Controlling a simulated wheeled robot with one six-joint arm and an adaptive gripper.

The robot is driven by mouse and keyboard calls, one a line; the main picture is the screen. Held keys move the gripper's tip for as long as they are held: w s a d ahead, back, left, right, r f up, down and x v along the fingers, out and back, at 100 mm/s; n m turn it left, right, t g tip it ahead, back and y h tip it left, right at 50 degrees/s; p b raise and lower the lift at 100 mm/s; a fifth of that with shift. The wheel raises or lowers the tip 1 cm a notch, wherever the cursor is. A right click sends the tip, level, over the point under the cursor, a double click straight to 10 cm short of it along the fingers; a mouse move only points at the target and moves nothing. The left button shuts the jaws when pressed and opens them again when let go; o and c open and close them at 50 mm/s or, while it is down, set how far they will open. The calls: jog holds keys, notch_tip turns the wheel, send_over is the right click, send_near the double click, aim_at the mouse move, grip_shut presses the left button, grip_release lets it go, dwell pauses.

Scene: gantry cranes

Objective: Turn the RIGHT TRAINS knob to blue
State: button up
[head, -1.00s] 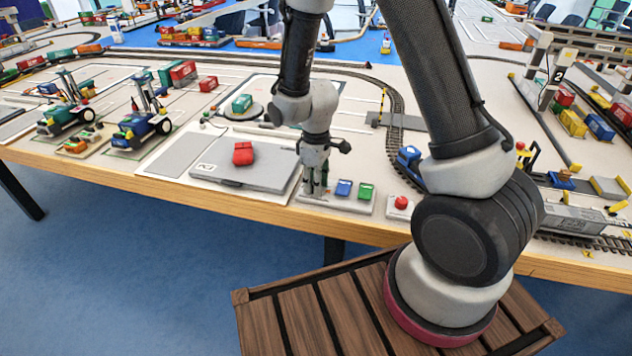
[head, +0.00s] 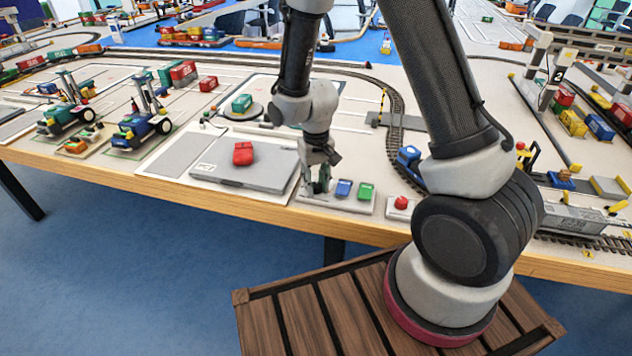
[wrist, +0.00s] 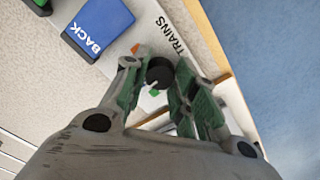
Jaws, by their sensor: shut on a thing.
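In the wrist view the black TRAINS knob (wrist: 160,73) sits between the green-padded fingers of my gripper (wrist: 158,80), which are shut on it. A white pointer line on the knob faces the lower left of that picture, near a small green mark (wrist: 154,93). An orange mark (wrist: 137,49) lies at the knob's upper left. The word TRAINS (wrist: 170,36) is printed beside the knob. No blue mark shows by the knob; a finger may hide it.
The panel (head: 340,206) also bears a blue button (head: 344,188), marked BACK in the wrist view (wrist: 97,28), and a green button (head: 366,191). A red button (head: 401,203) stands to the right. A grey case (head: 215,176) lies close on the left.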

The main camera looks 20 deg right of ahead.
aim_at(316, 184)
jog(key=shift+m, duration=0.4)
jog(key=o, duration=1.1)
jog(key=shift+c, duration=0.2)
notch_tip(316, 184, up, 12)
